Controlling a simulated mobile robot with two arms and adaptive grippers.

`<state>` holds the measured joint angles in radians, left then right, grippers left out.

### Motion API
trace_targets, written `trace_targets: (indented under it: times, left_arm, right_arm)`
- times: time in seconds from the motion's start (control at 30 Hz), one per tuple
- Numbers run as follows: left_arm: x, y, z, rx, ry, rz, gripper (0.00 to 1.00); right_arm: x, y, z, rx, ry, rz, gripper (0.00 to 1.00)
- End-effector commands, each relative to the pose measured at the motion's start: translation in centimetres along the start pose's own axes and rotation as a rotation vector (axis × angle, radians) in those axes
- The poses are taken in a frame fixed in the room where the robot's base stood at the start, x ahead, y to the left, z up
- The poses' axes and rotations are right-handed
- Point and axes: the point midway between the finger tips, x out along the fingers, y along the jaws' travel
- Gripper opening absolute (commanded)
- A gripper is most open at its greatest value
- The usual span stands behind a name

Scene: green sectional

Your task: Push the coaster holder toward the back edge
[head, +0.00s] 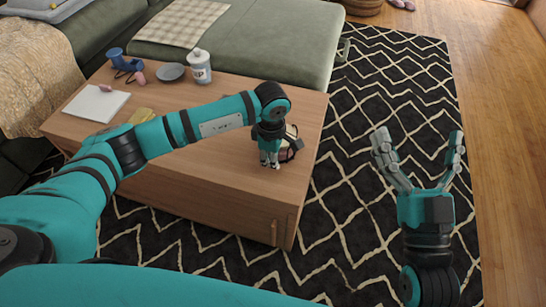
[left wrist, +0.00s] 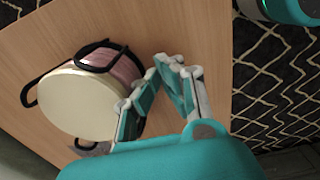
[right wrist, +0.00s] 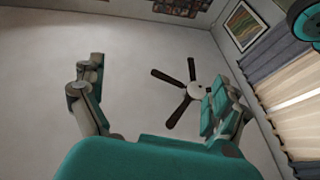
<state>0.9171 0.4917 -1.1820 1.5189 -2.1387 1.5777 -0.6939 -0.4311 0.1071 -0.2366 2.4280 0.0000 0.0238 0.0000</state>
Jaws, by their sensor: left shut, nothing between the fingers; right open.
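The coaster holder (left wrist: 78,100) is a black wire frame around a stack of round coasters, cream on the face and pink at the side. In the head view the coaster holder (head: 291,149) is partly hidden behind my left gripper (head: 269,163), near the table's right end. My left gripper is shut and empty, pointing down close beside the holder; in the left wrist view its fingers (left wrist: 155,78) overlap the holder's edge, and I cannot tell whether they touch. My right gripper (head: 418,140) is open and empty, raised over the rug and pointing up.
The wooden table (head: 225,170) also holds a white bottle (head: 200,68), a grey dish (head: 171,72), a blue object (head: 122,62), a white pad (head: 97,103) and a yellow item (head: 142,116). A green sofa (head: 260,45) stands behind it. The patterned rug (head: 350,200) is clear.

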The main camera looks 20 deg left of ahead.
Motion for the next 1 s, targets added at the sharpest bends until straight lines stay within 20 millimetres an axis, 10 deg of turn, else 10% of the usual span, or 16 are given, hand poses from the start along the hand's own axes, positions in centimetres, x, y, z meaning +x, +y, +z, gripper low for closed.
trace_targets:
  times: [1.0]
  left_arm:
    - [0.0,1.6,0.0,-0.001,0.000,0.000,0.00]
  right_arm:
    - [-0.7,-0.6,-4.6,0.011,0.273,-0.012,1.00]
